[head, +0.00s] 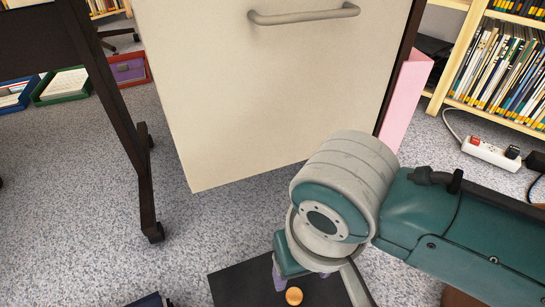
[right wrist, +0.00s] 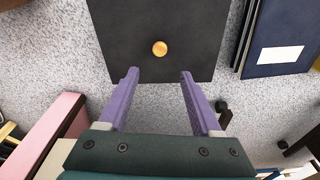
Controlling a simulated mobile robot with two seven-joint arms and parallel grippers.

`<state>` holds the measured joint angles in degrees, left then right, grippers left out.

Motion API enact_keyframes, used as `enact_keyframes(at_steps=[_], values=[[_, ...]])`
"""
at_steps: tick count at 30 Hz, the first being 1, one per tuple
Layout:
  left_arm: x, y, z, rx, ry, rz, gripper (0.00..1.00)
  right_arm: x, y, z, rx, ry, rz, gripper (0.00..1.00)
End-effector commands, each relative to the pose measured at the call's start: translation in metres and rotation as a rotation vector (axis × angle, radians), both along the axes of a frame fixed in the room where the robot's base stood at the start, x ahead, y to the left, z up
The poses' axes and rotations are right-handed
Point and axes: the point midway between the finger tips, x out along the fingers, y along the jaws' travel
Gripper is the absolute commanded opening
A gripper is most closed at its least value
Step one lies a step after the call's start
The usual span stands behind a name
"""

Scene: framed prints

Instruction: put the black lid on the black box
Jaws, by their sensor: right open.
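The black lid (right wrist: 120,40) is a flat dark square with a round gold-orange knob (right wrist: 160,48) in its middle. It lies low, near the bottom edge of the head view (head: 238,284), partly hidden by my right arm. My right gripper (right wrist: 159,73) is open and empty, its purple fingers apart over the near edge of the lid. The knob is just beyond the fingertips, between their lines. I cannot make out a separate black box, or tell what is under the lid. My left gripper is not in view.
A cream cabinet drawer front (head: 260,90) with a handle stands ahead. A dark blue binder (right wrist: 280,40) lies right of the lid in the wrist view. A pink panel (head: 405,100), bookshelves (head: 500,75) and a power strip (head: 490,152) are at right.

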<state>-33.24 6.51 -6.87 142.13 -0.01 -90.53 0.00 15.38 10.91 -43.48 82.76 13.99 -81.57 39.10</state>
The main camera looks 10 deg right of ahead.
Motion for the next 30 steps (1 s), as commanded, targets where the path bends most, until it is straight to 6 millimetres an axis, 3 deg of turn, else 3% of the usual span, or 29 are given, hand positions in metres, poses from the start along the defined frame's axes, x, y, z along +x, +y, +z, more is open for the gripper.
enact_keyframes(at_steps=[3,9,15,17,24,30], values=[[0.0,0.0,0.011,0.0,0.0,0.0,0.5,-0.001,0.0,0.013,0.0,0.0,0.0,0.66],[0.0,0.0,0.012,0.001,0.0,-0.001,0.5,-0.005,0.002,0.015,0.01,-0.001,0.006,0.66],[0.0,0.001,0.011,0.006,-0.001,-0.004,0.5,-0.04,0.012,0.036,0.123,-0.037,0.078,0.66],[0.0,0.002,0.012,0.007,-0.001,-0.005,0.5,-0.052,0.003,0.048,0.141,-0.069,0.094,0.66],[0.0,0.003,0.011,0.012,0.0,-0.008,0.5,-0.096,-0.068,0.096,0.048,-0.171,0.124,0.66],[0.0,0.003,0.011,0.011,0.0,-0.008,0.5,-0.11,-0.094,0.113,-0.017,-0.19,0.138,0.66]])
